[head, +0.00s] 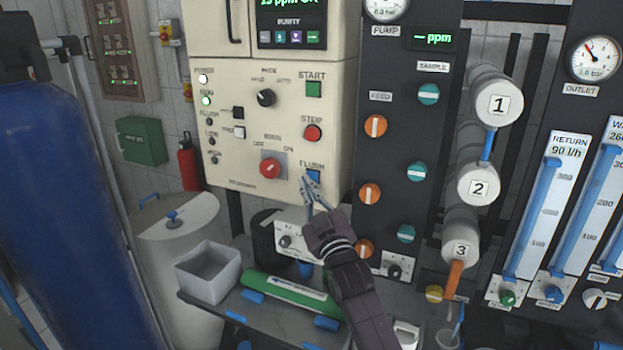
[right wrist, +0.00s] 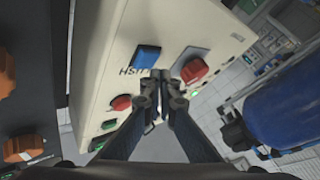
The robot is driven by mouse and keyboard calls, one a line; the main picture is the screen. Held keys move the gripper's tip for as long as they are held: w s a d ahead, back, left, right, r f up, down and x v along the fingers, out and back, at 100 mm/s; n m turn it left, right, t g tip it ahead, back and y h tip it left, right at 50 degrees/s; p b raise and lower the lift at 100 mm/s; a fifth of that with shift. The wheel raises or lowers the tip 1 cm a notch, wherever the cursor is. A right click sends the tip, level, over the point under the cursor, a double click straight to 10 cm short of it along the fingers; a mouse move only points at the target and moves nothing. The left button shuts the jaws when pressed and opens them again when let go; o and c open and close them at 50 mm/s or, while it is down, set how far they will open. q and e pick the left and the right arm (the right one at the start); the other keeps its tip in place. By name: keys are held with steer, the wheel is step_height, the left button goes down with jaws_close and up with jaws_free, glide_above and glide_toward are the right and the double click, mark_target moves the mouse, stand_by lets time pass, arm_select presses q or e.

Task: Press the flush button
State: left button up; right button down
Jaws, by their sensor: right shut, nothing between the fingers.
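The blue flush button (head: 314,176) is at the lower right of the cream control panel (head: 235,150), under a label reading FLUSH. In the right wrist view the blue button (right wrist: 146,58) shows uncovered, to the upper left of my fingertips. My right gripper (head: 306,190) is shut and empty, its fingertips close to the button and slightly below and left of it in the head view. In the right wrist view the closed fingertips (right wrist: 163,78) lie between the blue button and the red rotary knob (right wrist: 193,71). I cannot tell whether they touch the panel. My left gripper is not in view.
On the panel, the red stop button (head: 313,132) and green start button (head: 314,89) sit above the flush button. A red rotary knob (head: 270,168) is to its left. A grey shelf (head: 270,316) with a green cylinder (head: 290,295) is below my arm.

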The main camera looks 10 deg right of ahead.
steer(key=shift+d, duration=0.1)
steer(key=shift+w+d, duration=0.15)
steer(key=shift+w, duration=0.2)
steer(key=shift+w+d, duration=0.2)
steer(key=shift+w, duration=0.2)
stand_by(0.9)
steer(key=shift+s, duration=0.1)
steer(key=shift+s+a, duration=0.4)
steer(key=shift+s, duration=0.3)
steer(key=shift+p, duration=0.35)
steer(key=s, duration=0.1)
steer(key=s+a+p, duration=0.1)
steer(key=s, duration=0.1)
steer(key=s+a+p, duration=0.1)
steer(key=shift+s+a, duration=0.15)
steer(key=shift+a, duration=0.1)
